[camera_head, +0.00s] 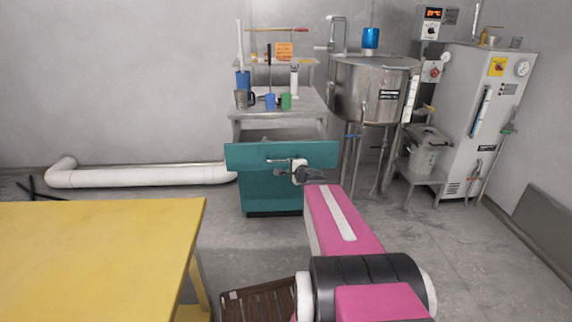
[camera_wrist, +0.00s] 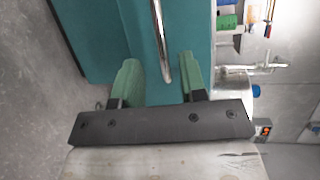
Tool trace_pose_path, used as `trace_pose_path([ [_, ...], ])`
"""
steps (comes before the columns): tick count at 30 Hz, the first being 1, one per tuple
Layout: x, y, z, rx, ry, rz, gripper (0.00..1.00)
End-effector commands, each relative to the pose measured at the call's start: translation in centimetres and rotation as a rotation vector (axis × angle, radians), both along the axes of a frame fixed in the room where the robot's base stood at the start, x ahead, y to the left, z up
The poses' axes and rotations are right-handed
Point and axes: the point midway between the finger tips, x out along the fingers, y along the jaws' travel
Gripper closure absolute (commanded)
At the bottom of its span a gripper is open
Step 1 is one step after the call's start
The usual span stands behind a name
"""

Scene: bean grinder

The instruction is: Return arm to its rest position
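My pink arm (camera_head: 345,225) reaches forward across the floor toward the teal drawer front (camera_head: 245,155) in the head view. My gripper (camera_wrist: 159,65) is open in the wrist view, with its two green fingers apart. A shiny metal handle (camera_wrist: 160,40) on the teal front shows in the gap between the fingers. The fingers do not look closed on it; I cannot tell if they touch it. In the head view, the wrist hides part of the handle, and the fingers are not clear there. The drawer looks pulled out from under the grey worktop.
A yellow table (camera_head: 90,255) fills the lower left, with a brown slatted crate (camera_head: 258,302) beside it. Cups stand on the grey worktop (camera_head: 312,100). A steel tank (camera_head: 365,90) and a white cabinet (camera_head: 480,120) stand at right. Floor (camera_head: 440,245) right of my arm is clear.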

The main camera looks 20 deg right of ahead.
Motion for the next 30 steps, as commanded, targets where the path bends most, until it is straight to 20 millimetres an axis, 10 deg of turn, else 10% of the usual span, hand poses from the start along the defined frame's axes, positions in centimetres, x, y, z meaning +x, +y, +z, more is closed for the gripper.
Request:
trace_pose_path([
  [6,-2.9,-0.5,0.6,0.000,0.000,-0.001,0.61],
  [21,-3.1,-0.5,0.5,-0.005,0.001,0.005,0.61],
  [30,-3.9,4.9,-1.4,-0.191,0.062,0.241,0.61],
])
